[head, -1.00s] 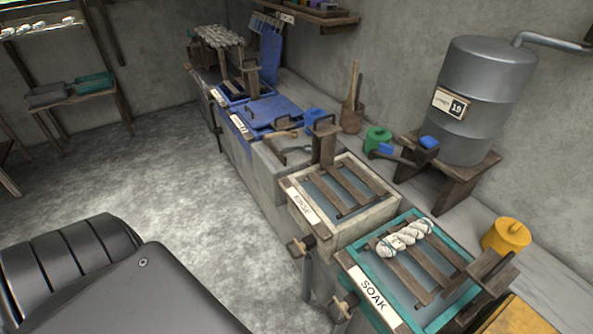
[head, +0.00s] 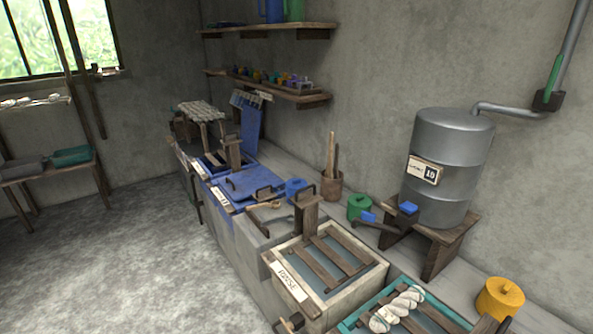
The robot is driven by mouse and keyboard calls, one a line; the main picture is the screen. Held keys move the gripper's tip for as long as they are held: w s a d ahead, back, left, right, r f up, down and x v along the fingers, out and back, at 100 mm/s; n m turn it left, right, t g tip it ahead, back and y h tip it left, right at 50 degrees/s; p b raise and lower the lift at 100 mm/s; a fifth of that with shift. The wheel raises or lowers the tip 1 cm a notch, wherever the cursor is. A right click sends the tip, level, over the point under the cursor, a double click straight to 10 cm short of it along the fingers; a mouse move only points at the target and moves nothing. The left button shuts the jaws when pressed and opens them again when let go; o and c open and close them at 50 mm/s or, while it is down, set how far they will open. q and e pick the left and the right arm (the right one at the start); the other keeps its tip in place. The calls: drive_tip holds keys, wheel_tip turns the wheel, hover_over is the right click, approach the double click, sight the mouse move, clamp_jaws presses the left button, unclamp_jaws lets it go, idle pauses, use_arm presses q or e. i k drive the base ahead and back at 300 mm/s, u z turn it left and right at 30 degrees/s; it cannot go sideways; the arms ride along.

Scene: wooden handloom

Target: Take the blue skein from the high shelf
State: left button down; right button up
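Two wooden shelves are on the back wall. The high shelf (head: 280,34) is at the top edge of the head view and carries a blue vessel (head: 270,11) and a green vessel (head: 294,11), both cut off by the frame, with small dark items at its left end. The lower shelf (head: 305,99) holds a row of several small coloured items, some blue or purple. I cannot make out a blue skein for certain on either shelf. A white skein (head: 397,308) lies across the teal-rimmed vat at the bottom. Neither gripper is in view.
A stone counter with vats runs along the wall below the shelves, including the rinse vat (head: 340,302) and a blue lid (head: 240,184). A grey metal tank (head: 453,150) stands on a wooden stand at right. The floor (head: 130,260) at left is clear.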

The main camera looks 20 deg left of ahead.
sight(222, 24)
drive_tip(key=u, duration=2.3)
drive_tip(key=i, duration=6.9)
drive_tip(key=z, duration=1.95)
